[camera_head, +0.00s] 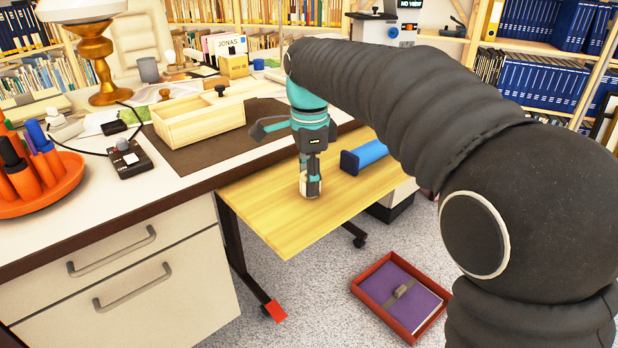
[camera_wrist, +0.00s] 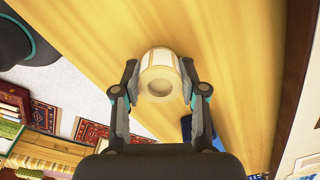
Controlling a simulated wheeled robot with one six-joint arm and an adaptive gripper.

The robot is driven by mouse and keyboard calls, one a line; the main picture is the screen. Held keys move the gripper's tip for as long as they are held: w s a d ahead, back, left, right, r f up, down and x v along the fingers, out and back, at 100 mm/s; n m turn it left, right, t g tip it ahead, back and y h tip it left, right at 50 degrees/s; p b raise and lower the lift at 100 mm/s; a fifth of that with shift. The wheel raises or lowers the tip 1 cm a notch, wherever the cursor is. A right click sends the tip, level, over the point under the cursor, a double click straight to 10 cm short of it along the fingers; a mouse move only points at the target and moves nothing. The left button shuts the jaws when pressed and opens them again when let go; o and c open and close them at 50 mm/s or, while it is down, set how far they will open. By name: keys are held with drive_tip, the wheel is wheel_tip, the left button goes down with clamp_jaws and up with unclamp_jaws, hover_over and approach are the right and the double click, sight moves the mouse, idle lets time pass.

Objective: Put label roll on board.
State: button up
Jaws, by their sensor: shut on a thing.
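The label roll (camera_wrist: 161,60) is a small pale cylinder with cream bands and a round hole in its end. My gripper (camera_wrist: 159,74) has one finger on each side of it and is shut on it. In the head view my gripper (camera_head: 310,184) points down over the board (camera_head: 270,212), a light yellow wooden surface beside the desk. The roll is mostly hidden there by the fingers, low at the board's surface; I cannot tell whether it touches. The board also fills much of the wrist view (camera_wrist: 235,60).
A blue object (camera_head: 364,156) lies on the board just right of my gripper. The white desk with a wooden tray (camera_head: 200,122) and an orange pen holder (camera_head: 45,185) stands at the left. A red box (camera_head: 372,285) sits on the floor. The board's near part is clear.

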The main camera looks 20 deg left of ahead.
drive_tip(key=shift+f, duration=0.1)
drive_tip(key=o, duration=1.1)
wheel_tip(320, 180, up, 12)
drive_tip(key=shift+r+p, duration=0.1)
drive_tip(key=shift+p, duration=1.15)
